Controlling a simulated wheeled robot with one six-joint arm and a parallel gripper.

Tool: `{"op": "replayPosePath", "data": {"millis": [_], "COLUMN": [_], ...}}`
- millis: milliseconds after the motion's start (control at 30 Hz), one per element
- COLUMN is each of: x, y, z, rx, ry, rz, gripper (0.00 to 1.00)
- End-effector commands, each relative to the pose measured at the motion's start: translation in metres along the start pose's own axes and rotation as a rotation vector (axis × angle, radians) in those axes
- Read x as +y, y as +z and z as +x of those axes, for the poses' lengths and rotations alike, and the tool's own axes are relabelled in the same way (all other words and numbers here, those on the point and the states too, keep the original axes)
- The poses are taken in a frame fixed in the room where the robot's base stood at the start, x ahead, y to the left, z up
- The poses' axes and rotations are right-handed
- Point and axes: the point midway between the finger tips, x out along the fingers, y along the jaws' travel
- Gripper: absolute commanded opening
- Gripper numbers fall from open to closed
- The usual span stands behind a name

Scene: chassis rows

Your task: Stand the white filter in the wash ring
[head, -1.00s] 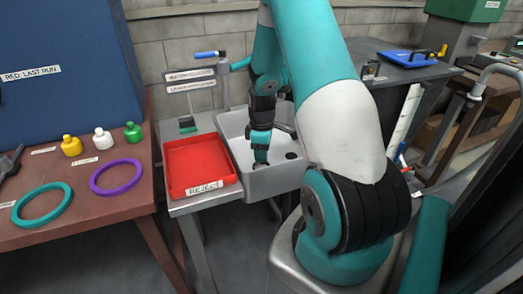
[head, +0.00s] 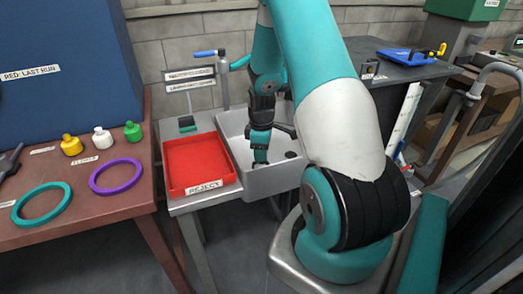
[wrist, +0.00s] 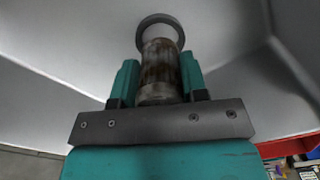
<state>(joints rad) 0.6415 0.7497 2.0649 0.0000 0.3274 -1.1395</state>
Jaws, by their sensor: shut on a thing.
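My gripper (wrist: 160,84) is shut on a cylindrical filter (wrist: 159,66), pale grey-white with brown stains. A dark grey ring (wrist: 160,18), likely the wash ring, lies at the filter's far end. I cannot tell whether that end is inside the ring or just in front of it. In the head view my gripper (head: 261,152) points down inside the pale sink (head: 272,183), low over its floor. The filter and the ring are too small or hidden to make out there.
A red reject tray (head: 190,148) stands left of the sink, and a tap (head: 222,80) rises behind. The left table (head: 100,210) holds a teal ring (head: 41,220), a purple ring (head: 117,190) and small yellow, white (head: 102,138) and green bottles. Sink walls surround my gripper.

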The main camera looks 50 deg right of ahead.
Motion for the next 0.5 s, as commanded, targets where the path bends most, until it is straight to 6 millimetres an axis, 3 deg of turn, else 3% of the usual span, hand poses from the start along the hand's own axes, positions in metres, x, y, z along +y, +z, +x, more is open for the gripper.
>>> {"op": "replayPosePath", "data": {"millis": [500], "x": [0.0], "y": [0.0], "z": [0.017], "rx": [0.0], "ry": [0.001], "rz": [0.0], "gripper": [0.13]}}
